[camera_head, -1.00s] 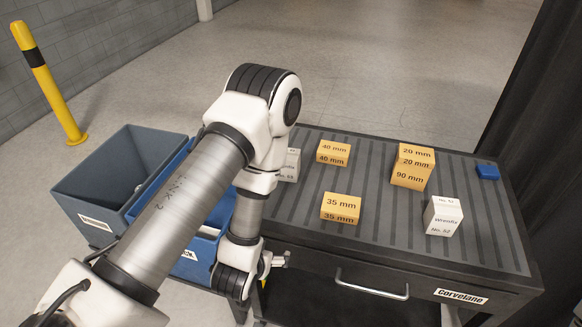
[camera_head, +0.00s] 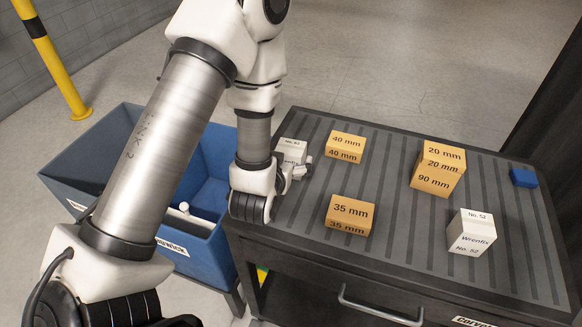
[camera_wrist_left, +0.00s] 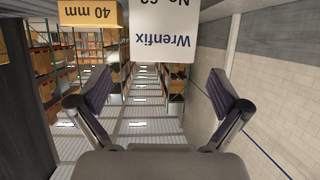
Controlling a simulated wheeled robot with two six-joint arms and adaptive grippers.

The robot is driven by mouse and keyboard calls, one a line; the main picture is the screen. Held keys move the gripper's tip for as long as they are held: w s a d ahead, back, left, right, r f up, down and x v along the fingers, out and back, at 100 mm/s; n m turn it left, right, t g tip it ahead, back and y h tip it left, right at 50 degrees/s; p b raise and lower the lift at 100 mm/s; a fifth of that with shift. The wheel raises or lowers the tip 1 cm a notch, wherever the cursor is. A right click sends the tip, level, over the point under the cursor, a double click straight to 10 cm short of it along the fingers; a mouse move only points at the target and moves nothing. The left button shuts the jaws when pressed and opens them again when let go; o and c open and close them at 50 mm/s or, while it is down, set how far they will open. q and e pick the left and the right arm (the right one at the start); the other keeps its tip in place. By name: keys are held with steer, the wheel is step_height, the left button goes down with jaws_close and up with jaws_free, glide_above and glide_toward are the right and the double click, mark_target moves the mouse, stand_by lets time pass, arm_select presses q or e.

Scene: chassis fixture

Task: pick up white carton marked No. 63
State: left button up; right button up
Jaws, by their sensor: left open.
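The white carton marked No. 63 (camera_head: 293,146) stands at the table's left edge in the head view, its lower part hidden by my left gripper (camera_head: 302,172). In the left wrist view the carton (camera_wrist_left: 163,40) appears upside down at the top, reading Wrenfix, with its number partly cut off. My left gripper (camera_wrist_left: 158,92) is open and empty, its two fingers spread wide. The carton is ahead of the fingers and roughly centred between them, not held. My right gripper is not in view.
A 40 mm box (camera_head: 345,146) stands just right of the carton.

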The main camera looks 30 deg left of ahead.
mark_target(288, 153)
arm_select(q)
steer(key=p+x, duration=0.2)
steer(key=x, duration=0.3)
steer(key=shift+w+a+f, duration=0.15)
steer(key=shift+w+a, duration=0.05)
steer(key=shift+w+a+f, duration=0.1)
steer(key=shift+w+f, duration=0.1)
steer(key=shift+f, duration=0.05)
steer(key=c, duration=1.5)
steer(key=shift+r, duration=0.1)
